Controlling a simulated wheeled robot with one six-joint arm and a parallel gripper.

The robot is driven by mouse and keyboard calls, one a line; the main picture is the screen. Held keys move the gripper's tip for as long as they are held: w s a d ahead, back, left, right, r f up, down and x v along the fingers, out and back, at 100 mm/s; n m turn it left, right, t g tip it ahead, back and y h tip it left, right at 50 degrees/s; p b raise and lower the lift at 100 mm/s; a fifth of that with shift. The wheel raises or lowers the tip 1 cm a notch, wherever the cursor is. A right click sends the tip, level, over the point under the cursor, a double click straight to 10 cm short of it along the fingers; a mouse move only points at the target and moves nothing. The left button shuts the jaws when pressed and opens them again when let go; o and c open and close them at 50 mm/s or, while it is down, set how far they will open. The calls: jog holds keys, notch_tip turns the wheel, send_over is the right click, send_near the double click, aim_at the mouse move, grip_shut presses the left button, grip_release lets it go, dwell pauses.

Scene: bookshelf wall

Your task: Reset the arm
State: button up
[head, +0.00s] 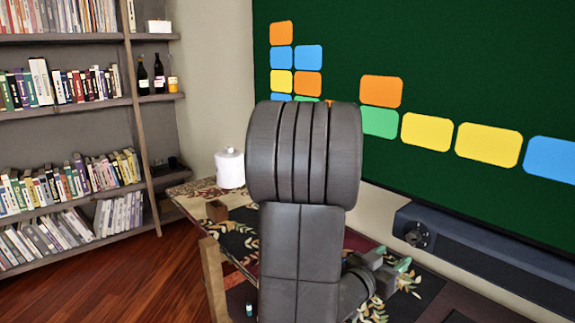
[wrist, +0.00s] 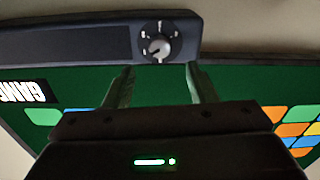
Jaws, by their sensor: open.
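My gripper (wrist: 160,87) is open and empty in the wrist view, its two greenish fingers apart. Beyond the fingers are a dark bar-shaped device with a round knob (wrist: 157,47) and the green board. In the head view my grey arm rises through the middle and hides part of the table. My gripper (head: 388,264) shows low to the right of the arm, partly hidden, over the table and apart from the dark bar device (head: 470,250).
A bookshelf (head: 75,115) with books and bottles stands at left. The green board (head: 440,60) with coloured cards is behind. Wooden floor (head: 130,270) is open at lower left.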

aim_at(409, 239)
jog(key=v, duration=0.4)
jog(key=x, duration=1.3)
jog(key=shift+d+b, duration=0.25)
jog(key=shift+b, duration=0.05)
jog(key=shift+w+d+f+m+b, duration=0.15)
jog(key=shift+w+m+b, duration=0.05)
jog(key=shift+m+b, duration=0.55)
jog(key=shift+m, duration=0.55)
jog(key=m+b, duration=0.1)
jog(key=m, duration=0.1)
jog(key=shift+m, duration=0.4)
jog(key=m+b, duration=0.2)
jog(key=m, duration=0.2)
jog(key=shift+m+b, duration=0.3)
jog(key=shift+m, duration=0.1)
jog(key=m+b, duration=0.2)
jog(key=m, duration=0.4)
jog(key=m+b, duration=0.1)
jog(key=m, duration=0.2)
jog(key=shift+a+r+b, duration=0.25)
jog(key=shift+r+b, duration=0.05)
jog(key=shift+w, duration=0.1)
